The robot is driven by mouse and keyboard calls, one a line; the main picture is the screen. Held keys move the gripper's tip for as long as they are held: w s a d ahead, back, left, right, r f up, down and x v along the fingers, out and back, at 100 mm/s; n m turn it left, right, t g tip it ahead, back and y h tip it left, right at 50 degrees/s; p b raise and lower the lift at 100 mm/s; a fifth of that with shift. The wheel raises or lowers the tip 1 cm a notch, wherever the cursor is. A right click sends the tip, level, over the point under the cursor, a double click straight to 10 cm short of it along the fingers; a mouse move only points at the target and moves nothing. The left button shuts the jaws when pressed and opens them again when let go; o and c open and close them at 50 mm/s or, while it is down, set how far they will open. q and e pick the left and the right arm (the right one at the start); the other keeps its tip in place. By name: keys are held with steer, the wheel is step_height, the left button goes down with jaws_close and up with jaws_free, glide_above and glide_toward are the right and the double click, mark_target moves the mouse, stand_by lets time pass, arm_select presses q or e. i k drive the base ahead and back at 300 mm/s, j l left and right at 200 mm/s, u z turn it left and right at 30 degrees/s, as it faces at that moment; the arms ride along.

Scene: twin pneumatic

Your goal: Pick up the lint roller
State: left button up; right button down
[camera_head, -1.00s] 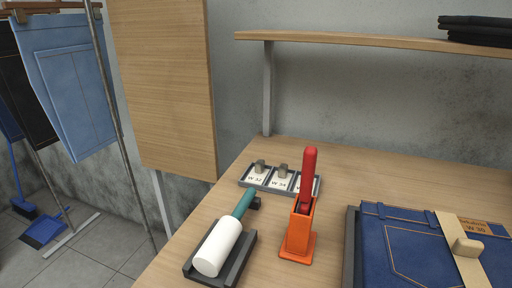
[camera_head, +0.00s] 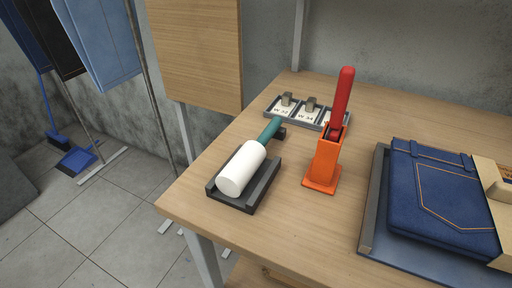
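The lint roller (camera_head: 243,168) has a white cylinder and a teal handle. It lies in a dark grey cradle (camera_head: 262,190) near the left edge of the wooden table. Its white end points to the front left and its handle to the back right. Neither of my grippers shows in the head view.
An orange holder (camera_head: 324,162) with a red-handled tool (camera_head: 342,98) stands right of the roller. A grey tray (camera_head: 270,105) with small tags lies behind. Folded jeans (camera_head: 440,190) lie in a grey tray (camera_head: 375,215) at right. Table wood (camera_head: 290,225) is bare in front.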

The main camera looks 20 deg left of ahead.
mark_target(231, 181)
steer(key=k+j+u, duration=0.3)
steer(key=u, duration=0.15)
steer(key=k+j+u, duration=0.25)
steer(key=j+u, duration=0.2)
steer(key=j, duration=0.1)
